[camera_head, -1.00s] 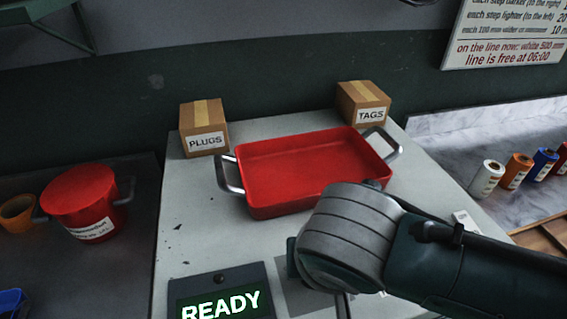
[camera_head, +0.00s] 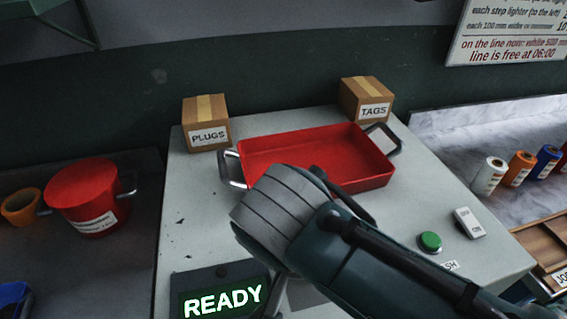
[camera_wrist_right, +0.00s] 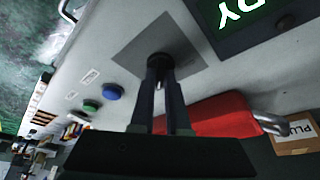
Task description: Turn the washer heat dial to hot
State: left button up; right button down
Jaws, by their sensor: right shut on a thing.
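My right gripper (camera_wrist_right: 160,70) is shut on a dark round dial (camera_wrist_right: 181,57) on a square grey plate (camera_wrist_right: 137,45), seen in the right wrist view. The two fingers meet the dial at its middle and cover part of it. No hot mark or pointer can be made out. In the head view my right arm hides the dial and the fingers; only part of the grey plate (camera_head: 305,294) shows beside the arm. My left gripper is not in view.
A lit READY display (camera_head: 222,300) is left of the plate. A red tray (camera_head: 300,150) with handles lies behind my arm, with PLUGS (camera_head: 208,136) and TAGS (camera_head: 374,110) boxes behind it. A green button (camera_head: 429,241) and white switch (camera_head: 468,222) are at right.

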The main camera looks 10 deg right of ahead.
dwell(0.3)
jog(key=c, duration=0.9)
grip_release()
jog(key=shift+r, duration=0.1)
jog(key=shift+a+r, duration=0.1)
jog(key=shift+r, duration=0.25)
jog(key=p+v, duration=0.2)
jog(key=v, duration=0.7)
jog(key=shift+s, duration=0.1)
